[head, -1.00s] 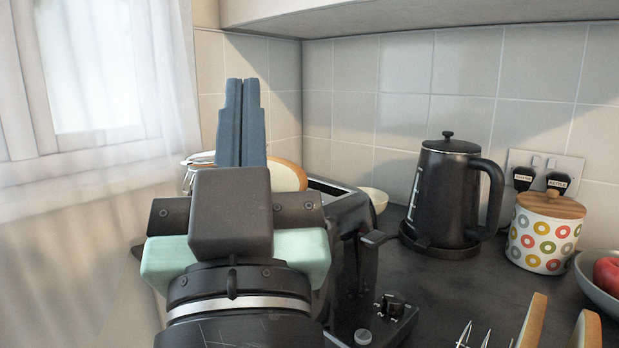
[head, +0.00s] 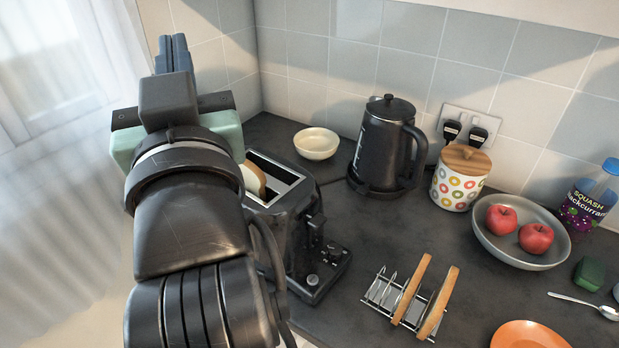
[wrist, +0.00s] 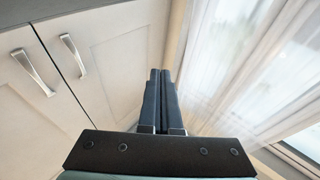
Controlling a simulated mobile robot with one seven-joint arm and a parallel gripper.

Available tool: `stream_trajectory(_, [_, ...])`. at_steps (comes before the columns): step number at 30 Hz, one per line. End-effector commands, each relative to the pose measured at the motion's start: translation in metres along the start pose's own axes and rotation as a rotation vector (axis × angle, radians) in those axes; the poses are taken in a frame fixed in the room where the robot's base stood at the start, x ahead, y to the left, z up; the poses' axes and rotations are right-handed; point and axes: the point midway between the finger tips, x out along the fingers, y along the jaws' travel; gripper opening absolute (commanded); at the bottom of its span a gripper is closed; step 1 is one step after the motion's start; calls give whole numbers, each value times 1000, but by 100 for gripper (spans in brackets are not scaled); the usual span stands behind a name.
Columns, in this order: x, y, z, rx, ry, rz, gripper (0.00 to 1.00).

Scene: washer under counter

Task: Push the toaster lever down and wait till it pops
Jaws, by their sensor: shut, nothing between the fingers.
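The black toaster (head: 287,217) stands on the dark counter in the head view, partly hidden behind my arm. A slice of bread (head: 253,179) shows in its top slot. Its front end carries a lever (head: 316,222) and a knob panel near the counter. I cannot tell for sure whether the lever is up or down. My gripper (head: 172,52) is shut and empty, raised to the left of the toaster and apart from it. In the wrist view my gripper's fingers (wrist: 160,85) are together, facing pale cupboard doors and the curtain, with no toaster in sight.
A cream bowl (head: 316,144), a black kettle (head: 385,148) and a dotted jar (head: 459,180) stand behind the toaster. A toast rack (head: 385,296) with bread is to its front right. A bowl of apples (head: 510,262) and an orange plate (head: 528,336) are further right.

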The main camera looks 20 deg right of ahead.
Motion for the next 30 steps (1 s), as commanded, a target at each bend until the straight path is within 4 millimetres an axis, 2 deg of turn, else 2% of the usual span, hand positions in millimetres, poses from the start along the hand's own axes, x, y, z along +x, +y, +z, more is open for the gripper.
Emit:
stream_trajectory(1, [9,1,-18,-2,-22,-1,0])
stream_trajectory(9, [34,4,-37,-25,-149,-5,0])
stream_trajectory(15, [53,10,-43,-55,-269,-14,0])
stream_trajectory(19, [64,16,-40,-85,-367,-27,0])
stream_trajectory(23, [74,27,-26,-128,-493,-49,0])
stream_trajectory(26, [78,42,-5,-172,-624,-80,0])
stream_trajectory(29, [72,67,34,-226,-803,-139,0])
stream_trajectory(30, [66,77,54,-246,-872,-171,0])
